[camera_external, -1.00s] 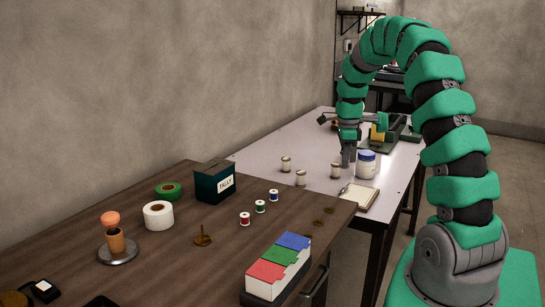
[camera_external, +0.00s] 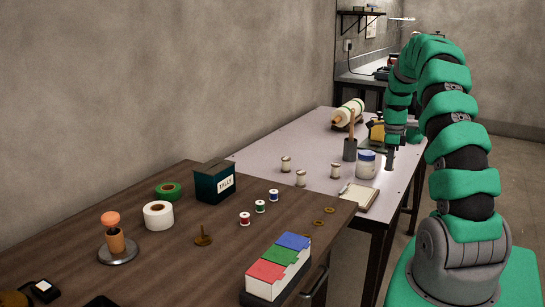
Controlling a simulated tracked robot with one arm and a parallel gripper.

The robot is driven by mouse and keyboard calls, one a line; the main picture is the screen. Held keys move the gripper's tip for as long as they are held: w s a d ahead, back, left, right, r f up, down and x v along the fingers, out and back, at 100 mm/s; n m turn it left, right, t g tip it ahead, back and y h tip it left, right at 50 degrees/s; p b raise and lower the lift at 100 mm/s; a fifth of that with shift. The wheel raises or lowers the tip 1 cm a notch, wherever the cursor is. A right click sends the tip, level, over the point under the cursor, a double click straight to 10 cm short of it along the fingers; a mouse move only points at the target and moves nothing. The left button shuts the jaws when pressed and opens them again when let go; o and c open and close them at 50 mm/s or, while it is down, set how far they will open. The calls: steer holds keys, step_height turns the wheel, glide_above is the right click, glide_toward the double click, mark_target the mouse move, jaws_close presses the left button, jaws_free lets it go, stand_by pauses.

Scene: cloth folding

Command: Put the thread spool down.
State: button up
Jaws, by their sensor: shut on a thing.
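My gripper (camera_external: 391,160) points down over the right edge of the pale table (camera_external: 265,146), to the right of the white jar with a blue lid. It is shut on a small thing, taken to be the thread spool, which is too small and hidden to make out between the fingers. Three pale thread spools stand upright on the table: one at the back left (camera_external: 286,164), one in front (camera_external: 300,178), one at the right (camera_external: 335,171). Red (camera_external: 244,219), green (camera_external: 260,207) and blue (camera_external: 274,195) spools stand on the brown table.
The jar (camera_external: 366,164), a dark cup with a wooden handle (camera_external: 350,150) and a notepad (camera_external: 359,198) stand near my gripper. A roller (camera_external: 348,113) lies behind. The brown table (camera_external: 170,263) holds a tally box (camera_external: 215,181), tape rolls and a coloured box (camera_external: 277,268).

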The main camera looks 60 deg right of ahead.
steer(key=d, duration=0.1)
steer(key=w+d, duration=0.1)
steer(key=d, duration=0.1)
steer(key=w+d, duration=0.1)
steer(key=shift+w+d+f, duration=0.15)
steer(key=shift+d+f, duration=0.2)
glide_above(379, 167)
steer(key=s+a, duration=0.1)
steer(key=a, duration=0.1)
steer(key=shift+f+b, duration=0.15)
steer(key=shift+b, duration=0.15)
steer(key=shift+d, duration=0.55)
steer(key=shift+w+d+f, duration=0.1)
steer(key=shift+w+d, duration=0.3)
step_height(379, 167, down, 2)
steer(key=shift+f+b, duration=0.25)
steer(key=shift+b, duration=0.05)
steer(key=shift+f, duration=0.5)
steer(key=shift+w, duration=0.1)
